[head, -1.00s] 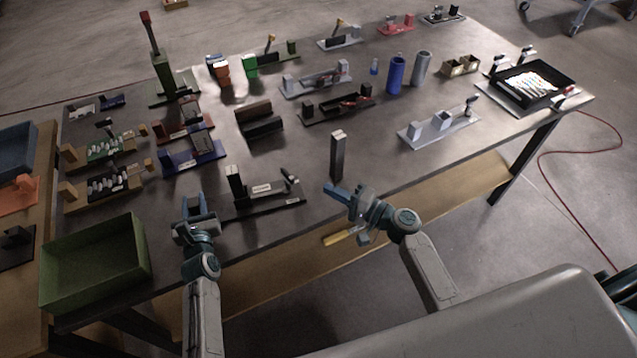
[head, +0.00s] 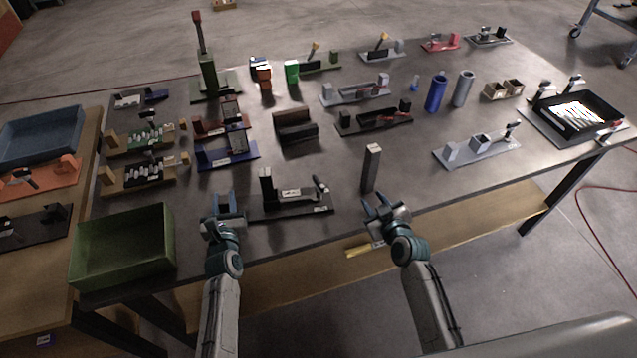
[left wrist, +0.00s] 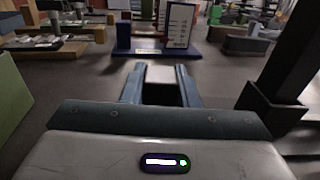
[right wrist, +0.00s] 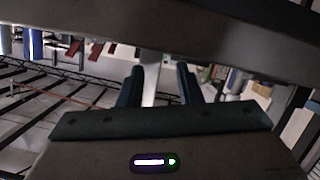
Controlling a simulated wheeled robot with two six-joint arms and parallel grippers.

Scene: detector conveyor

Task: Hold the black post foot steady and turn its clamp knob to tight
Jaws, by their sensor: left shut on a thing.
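The black post foot (head: 290,207) lies near the table's front edge, a flat base with an upright black block on its left and a white label. A small upright part with a pale top (head: 320,187), perhaps the clamp knob, stands at its right end. My left gripper (head: 229,202) is left of the foot, its fingers shut on a small grey thing that shows between them in the left wrist view (left wrist: 160,74); I cannot tell what it is. The foot's dark block (left wrist: 285,75) is to the right there. My right gripper (head: 379,206) is open, right of the foot.
A tall dark post (head: 371,168) stands just beyond my right gripper. A green bin (head: 125,245) is at the front left corner. A blue fixture (head: 226,155) and a dark block (head: 297,128) lie behind the foot. A yellow-handled tool (head: 361,250) lies on the shelf below.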

